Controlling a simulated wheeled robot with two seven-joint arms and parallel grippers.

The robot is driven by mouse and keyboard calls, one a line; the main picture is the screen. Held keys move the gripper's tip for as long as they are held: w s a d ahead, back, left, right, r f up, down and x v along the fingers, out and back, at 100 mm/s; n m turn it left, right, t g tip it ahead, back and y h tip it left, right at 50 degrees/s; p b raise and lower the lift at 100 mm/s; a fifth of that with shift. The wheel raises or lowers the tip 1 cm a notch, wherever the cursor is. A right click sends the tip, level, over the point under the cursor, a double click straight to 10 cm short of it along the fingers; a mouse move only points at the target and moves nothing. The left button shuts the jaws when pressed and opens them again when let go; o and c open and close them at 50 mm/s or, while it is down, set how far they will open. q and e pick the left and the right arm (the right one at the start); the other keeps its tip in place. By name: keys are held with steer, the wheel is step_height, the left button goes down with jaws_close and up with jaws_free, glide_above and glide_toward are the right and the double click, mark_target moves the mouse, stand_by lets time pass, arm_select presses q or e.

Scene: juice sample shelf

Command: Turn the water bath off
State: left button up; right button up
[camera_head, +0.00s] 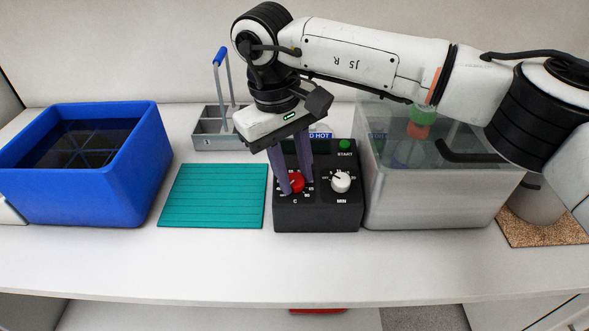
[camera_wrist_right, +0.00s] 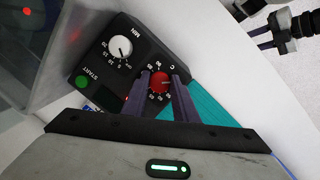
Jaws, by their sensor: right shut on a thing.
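The water bath is a grey see-through tank (camera_head: 440,195) with a black control box (camera_head: 318,217) on its left. The box carries a red C knob (camera_head: 296,183), a white MIN knob (camera_head: 340,182) and a green START button (camera_head: 345,144). My right gripper (camera_head: 294,188) reaches down from above and is shut on the red knob. In the right wrist view the fingers sit on both sides of the red knob (camera_wrist_right: 159,84); the white knob (camera_wrist_right: 120,49) is free. A dark gripper-like part, apparently my left gripper (camera_wrist_right: 264,32), shows small at the upper right there.
A teal mat (camera_head: 212,197) lies left of the control box. A blue tub (camera_head: 140,180) stands at the left, a grey caddy with a blue handle (camera_head: 219,129) behind. A bottle with an orange and green top (camera_head: 420,123) shows at the tank. The front strip of the table is clear.

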stand_by(0.4)
steer(key=o, duration=1.1)
steer(key=shift+c, duration=0.2)
step_height(320, 180, up, 10)
steer(key=a, duration=0.1)
steer(key=shift+s+a+r+b, duration=0.15)
steer(key=shift+a+b, duration=0.15)
steer(key=shift+b, duration=0.05)
